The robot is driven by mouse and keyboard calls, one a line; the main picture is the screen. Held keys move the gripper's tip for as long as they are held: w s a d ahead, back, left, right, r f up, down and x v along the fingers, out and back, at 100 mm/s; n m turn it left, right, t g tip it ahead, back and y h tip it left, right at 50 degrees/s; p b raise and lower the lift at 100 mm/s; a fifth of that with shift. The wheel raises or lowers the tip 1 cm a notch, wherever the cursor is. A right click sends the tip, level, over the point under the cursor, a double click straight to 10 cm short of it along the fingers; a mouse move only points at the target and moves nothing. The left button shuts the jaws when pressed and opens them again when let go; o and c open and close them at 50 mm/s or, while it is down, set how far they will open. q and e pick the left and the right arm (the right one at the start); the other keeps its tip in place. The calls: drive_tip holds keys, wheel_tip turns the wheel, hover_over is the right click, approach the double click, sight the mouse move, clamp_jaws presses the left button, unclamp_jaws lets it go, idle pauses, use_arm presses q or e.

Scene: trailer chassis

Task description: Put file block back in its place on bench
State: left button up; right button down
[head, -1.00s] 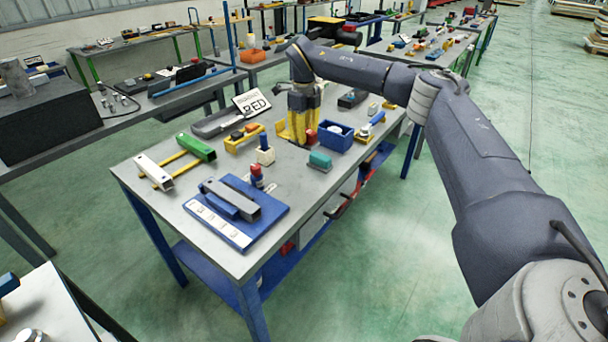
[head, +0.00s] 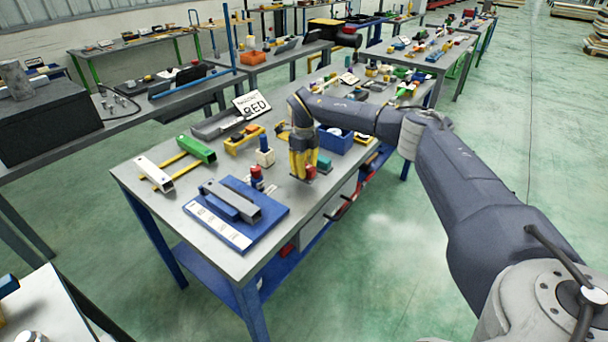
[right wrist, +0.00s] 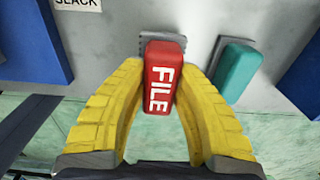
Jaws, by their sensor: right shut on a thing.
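The file block (right wrist: 163,80) is red with white FILE lettering. In the right wrist view it sits between the yellow fingers of my right gripper (right wrist: 163,88), which is shut on it. A grey square pad (right wrist: 146,42) shows partly behind the block; whether they touch cannot be told. In the head view my right gripper (head: 303,170) points down over the front right part of the bench (head: 215,258), with the red block (head: 310,173) low between its fingertips. My left gripper is not in view.
A teal block (right wrist: 236,68) on a grey pad is close to the right in the wrist view. In the head view a blue bin (head: 335,140) stands behind, and a blue board (head: 262,205) with grey bars lies to the front left. The bench edge is close.

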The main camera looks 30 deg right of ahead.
drive_tip(key=shift+f, duration=1.2)
drive_tip(key=shift+f, duration=0.15)
drive_tip(key=c, duration=1.1)
unclamp_jaws()
drive_tip(key=shift+c, duration=0.2)
wheel_tip(320, 180, up, 12)
drive_tip(key=shift+r, duration=0.15)
